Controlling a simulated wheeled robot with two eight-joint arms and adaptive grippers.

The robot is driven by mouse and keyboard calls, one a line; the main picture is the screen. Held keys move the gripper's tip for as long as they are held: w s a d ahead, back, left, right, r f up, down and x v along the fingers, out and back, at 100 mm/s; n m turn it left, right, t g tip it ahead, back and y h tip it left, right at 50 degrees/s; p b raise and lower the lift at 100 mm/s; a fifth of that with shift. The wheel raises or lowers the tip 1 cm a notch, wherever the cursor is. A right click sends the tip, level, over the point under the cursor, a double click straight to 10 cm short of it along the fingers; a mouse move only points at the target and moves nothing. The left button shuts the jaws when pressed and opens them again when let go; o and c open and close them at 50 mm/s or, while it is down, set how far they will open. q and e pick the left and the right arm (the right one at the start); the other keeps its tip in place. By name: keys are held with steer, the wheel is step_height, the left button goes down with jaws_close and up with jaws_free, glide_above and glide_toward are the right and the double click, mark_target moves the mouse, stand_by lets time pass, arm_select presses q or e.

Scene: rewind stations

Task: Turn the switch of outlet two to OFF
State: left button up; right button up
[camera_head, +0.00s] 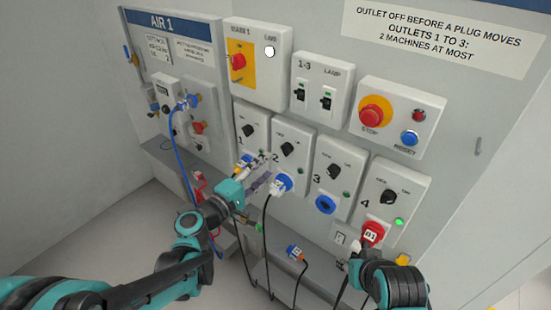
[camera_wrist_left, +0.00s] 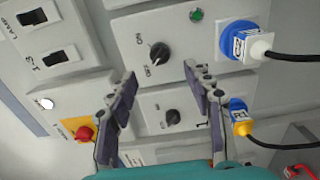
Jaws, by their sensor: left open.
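Outlet two is a grey box (camera_head: 300,138) with a black rotary switch (camera_head: 287,148) between ON and OFF marks. The switch also shows in the left wrist view (camera_wrist_left: 160,53); I cannot tell surely which mark it points to. The outlet's small lamp (camera_wrist_left: 196,14) looks dark green. My left gripper (camera_wrist_left: 160,74) is open and empty, its fingertips either side of and just short of the switch in the wrist view. My right gripper (camera_head: 358,262) is low by outlet four, its fingers unclear.
Outlet one's switch (camera_wrist_left: 172,116) and its blue-yellow plug (camera_wrist_left: 240,116) lie close to my left fingers. Outlet three's socket (camera_head: 325,204) is empty. Outlet four holds a red plug (camera_head: 372,233) under a lit green lamp. Cables hang in front.

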arm_select(q)
steer(key=v, duration=0.3)
steer(key=shift+s+a, duration=0.15)
steer(key=shift+s, duration=0.15)
steer(key=s+f+m+g+y, duration=0.5)
steer(key=s+f+m+g, duration=0.15)
steer(key=s, duration=0.35)
steer(key=s+a+f+m+y, duration=0.2)
steer(key=s+a, duration=0.2)
steer(key=a, duration=0.1)
steer(key=s+a+f+m+g+y, duration=0.1)
steer(key=s+a+f+m+y, duration=0.1)
steer(key=s+a+y, duration=0.1)
steer(key=s+a, duration=0.1)
steer(key=a, duration=0.1)
steer(key=shift+s+a+y, duration=0.2)
steer(key=shift+a+y, duration=0.1)
steer(key=shift+a, duration=0.05)
